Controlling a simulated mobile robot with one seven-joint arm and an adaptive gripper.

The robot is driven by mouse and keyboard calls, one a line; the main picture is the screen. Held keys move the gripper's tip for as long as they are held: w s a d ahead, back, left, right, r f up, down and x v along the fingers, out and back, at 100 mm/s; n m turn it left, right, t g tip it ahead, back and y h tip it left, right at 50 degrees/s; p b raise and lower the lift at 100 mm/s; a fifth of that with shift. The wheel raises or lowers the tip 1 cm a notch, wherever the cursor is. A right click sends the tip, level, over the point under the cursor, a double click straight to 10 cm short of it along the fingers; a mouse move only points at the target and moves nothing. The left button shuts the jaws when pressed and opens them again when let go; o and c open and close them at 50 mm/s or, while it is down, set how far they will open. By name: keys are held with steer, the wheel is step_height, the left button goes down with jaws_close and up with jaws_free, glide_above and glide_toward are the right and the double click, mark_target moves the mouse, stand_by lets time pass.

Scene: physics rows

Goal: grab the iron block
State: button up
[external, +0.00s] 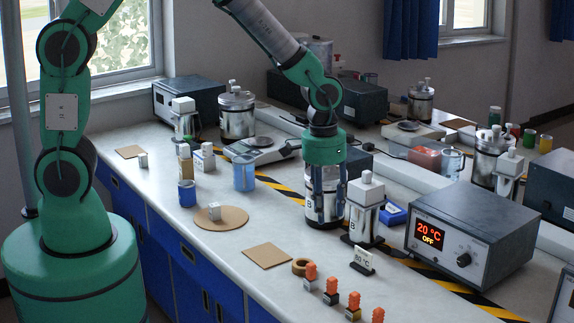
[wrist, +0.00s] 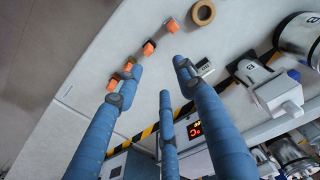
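Several small blocks with orange tops stand in a row at the bench's front edge; the nearest to the tan ring has a grey base (external: 310,284), and others have black or brassy bases (external: 353,312). I cannot tell which one is iron. In the wrist view the orange tops (wrist: 149,47) show beyond and between my fingers, partly covered by the left one. My gripper (external: 327,200) points down in front of a metal canister marked B, left of and behind the row. Its three blue fingers (wrist: 155,85) are spread, with nothing held between them.
A tan ring (external: 301,267) and an 80 °C sign (external: 362,261) stand beside the row. A heater box (external: 470,236) reading 20 °C OFF is to the right. A square tan mat (external: 267,256) is bare.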

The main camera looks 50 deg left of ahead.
glide_above(333, 278)
step_height(333, 278, down, 6)
steer(key=shift+a+f+g, duration=0.1)
steer(key=shift+f+g, duration=0.05)
steer(key=shift+g, duration=0.15)
steer(key=shift+f, duration=4.3)
steer(key=shift+f+b, duration=0.5)
steer(key=shift+f, duration=2.15)
jaws_close()
